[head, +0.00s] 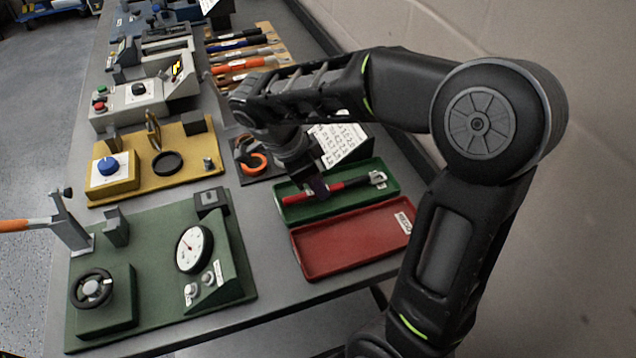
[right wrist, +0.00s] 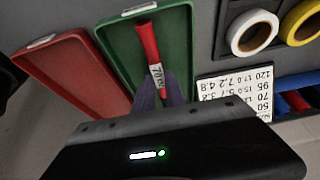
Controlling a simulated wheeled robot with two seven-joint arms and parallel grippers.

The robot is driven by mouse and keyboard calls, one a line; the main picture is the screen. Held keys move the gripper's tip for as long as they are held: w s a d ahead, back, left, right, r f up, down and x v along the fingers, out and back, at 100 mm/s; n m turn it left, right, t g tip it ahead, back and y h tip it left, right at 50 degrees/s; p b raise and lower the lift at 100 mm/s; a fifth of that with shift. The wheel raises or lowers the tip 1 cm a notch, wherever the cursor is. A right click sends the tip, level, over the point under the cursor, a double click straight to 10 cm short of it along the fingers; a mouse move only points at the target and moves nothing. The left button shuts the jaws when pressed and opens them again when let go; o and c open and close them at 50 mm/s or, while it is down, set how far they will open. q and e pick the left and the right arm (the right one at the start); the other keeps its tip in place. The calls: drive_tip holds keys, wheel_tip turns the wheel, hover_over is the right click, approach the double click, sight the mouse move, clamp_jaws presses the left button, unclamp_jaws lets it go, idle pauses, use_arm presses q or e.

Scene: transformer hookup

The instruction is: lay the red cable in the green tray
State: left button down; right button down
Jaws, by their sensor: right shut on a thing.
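The red cable (head: 348,186) has a grey metal end and shows over the green tray (head: 292,212) in the head view. My right gripper (head: 318,190) reaches down from above and is shut on the cable near its left part. In the right wrist view the cable (right wrist: 147,42) stands out between the fingertips (right wrist: 160,90), with a white printed label, against the floor of the green tray (right wrist: 182,50). I cannot tell whether the cable touches the tray floor. The gripper hides part of the cable. My left gripper is not in view.
A red tray (head: 350,240) lies right beside the green one, empty. A number card (head: 342,143) stands behind. Tape rolls (right wrist: 252,32) are near the tray. Several cables (head: 245,62) lie farther back. Green (head: 150,235) and yellow (head: 140,185) fixtures stand to the left.

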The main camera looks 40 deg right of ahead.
drive_tip(key=shift+f+b, duration=0.25)
drive_tip(key=shift+b, duration=0.3)
idle(0.7)
drive_tip(key=c, duration=1.3)
unclamp_jaws()
drive_tip(key=shift+r+p, duration=1.95)
drive_tip(key=shift+r, duration=1.6)
